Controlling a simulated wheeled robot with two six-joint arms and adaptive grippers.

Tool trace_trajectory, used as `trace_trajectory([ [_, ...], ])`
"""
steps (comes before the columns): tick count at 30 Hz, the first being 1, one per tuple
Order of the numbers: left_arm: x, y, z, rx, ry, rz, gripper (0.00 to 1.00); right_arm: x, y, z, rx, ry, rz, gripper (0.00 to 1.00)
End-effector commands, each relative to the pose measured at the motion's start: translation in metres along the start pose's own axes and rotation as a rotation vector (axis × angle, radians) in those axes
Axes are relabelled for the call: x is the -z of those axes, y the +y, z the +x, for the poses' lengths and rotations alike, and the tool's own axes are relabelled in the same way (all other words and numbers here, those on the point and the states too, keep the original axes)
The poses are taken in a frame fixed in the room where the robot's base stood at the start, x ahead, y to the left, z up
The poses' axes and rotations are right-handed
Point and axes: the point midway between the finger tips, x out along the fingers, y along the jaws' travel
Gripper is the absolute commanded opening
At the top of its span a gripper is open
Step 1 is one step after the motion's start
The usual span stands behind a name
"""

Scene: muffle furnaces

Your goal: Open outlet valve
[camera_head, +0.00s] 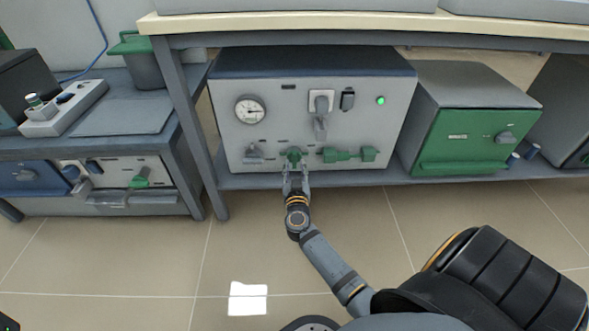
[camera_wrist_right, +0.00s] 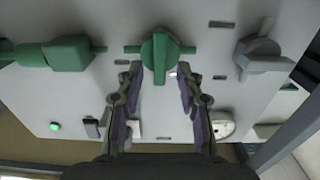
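A light-grey furnace unit (camera_head: 345,105) with a dark top stands on the low shelf. On its lower front is a green valve (camera_head: 293,154) with a flat handle, which also shows large at the top of the right wrist view (camera_wrist_right: 160,50). My right gripper (camera_head: 295,172) is just in front of this valve. In the right wrist view its fingers (camera_wrist_right: 159,78) are apart, one on each side of the handle's end, with visible gaps. A grey valve (camera_head: 254,153) sits to the left and a green fitting (camera_head: 348,155) to the right. I cannot read the labels. My left gripper is out of view.
A pressure gauge (camera_head: 250,109) and a lit green lamp (camera_head: 381,100) are on the same panel. A green-fronted furnace (camera_head: 465,142) stands to the right. The shelf edge (camera_head: 270,181) and table leg (camera_head: 184,125) are close by. The tiled floor in front is clear.

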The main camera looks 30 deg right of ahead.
Motion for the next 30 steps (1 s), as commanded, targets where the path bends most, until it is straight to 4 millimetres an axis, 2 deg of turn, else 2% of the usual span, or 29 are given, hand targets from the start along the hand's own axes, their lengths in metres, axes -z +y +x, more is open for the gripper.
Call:
trace_trajectory([
  [4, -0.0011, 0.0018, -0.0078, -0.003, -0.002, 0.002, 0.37, -0.0011, 0.0001, 0.0137, 0.000, 0.001, 0.000, 0.37],
  [12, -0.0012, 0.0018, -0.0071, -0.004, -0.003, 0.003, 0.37, 0.0001, 0.0001, 0.0158, 0.000, -0.001, -0.001, 0.37],
  [13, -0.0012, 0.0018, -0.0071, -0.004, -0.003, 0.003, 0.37, 0.0001, 0.0001, 0.0158, 0.000, -0.001, -0.001, 0.35],
  [21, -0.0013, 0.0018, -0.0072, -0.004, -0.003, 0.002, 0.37, -0.0001, 0.0001, 0.0156, 0.000, -0.001, -0.001, 0.00],
  [30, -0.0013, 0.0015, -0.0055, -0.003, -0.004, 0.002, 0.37, 0.0003, 0.0002, 0.0154, 0.000, -0.001, 0.009, 0.00],
])
